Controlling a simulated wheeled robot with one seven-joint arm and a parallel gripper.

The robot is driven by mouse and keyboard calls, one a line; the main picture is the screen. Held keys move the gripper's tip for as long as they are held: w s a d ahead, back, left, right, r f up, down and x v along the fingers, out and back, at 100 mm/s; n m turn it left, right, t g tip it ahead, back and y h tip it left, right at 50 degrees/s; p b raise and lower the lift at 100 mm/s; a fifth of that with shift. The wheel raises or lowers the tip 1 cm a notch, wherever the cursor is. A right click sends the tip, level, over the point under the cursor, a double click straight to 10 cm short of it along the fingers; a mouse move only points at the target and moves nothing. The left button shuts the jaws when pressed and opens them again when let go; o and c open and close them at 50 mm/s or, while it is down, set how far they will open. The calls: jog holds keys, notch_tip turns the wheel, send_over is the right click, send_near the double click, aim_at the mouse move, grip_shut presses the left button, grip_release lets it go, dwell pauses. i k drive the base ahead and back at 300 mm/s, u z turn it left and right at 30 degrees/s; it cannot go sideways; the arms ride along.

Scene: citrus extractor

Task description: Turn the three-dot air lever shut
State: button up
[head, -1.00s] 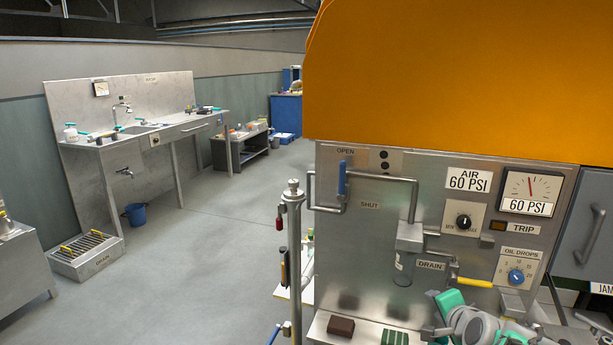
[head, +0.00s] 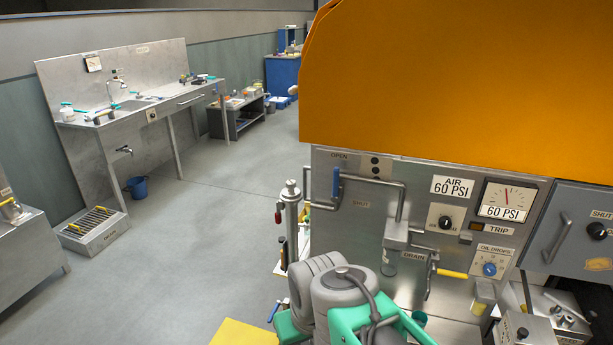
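A blue-handled lever (head: 336,182) stands upright at the left of the steel air panel (head: 330,225), on the pipework. Its handle lies just below the OPEN label (head: 339,156). The SHUT label (head: 361,204) is lower and to its right. A small dark-dotted plate (head: 375,166) is right of the lever. I make out two dots on it; I cannot tell whether a third is hidden. My grey and green arm fills the bottom centre, in front of the panel's lower part and apart from the lever in the picture. My gripper's fingertips do not show.
A yellow-handled drain lever (head: 452,274), a pressure gauge (head: 507,201) and a blue knob (head: 489,269) sit further right. An orange hood (head: 440,80) overhangs the panel. A vertical post (head: 291,230) stands left of it. The floor (head: 210,215) to the left is open.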

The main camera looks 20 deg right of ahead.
aim_at(335, 198)
jog(key=z, duration=0.4)
jog(key=i, duration=0.95)
jog(key=u, duration=1.2)
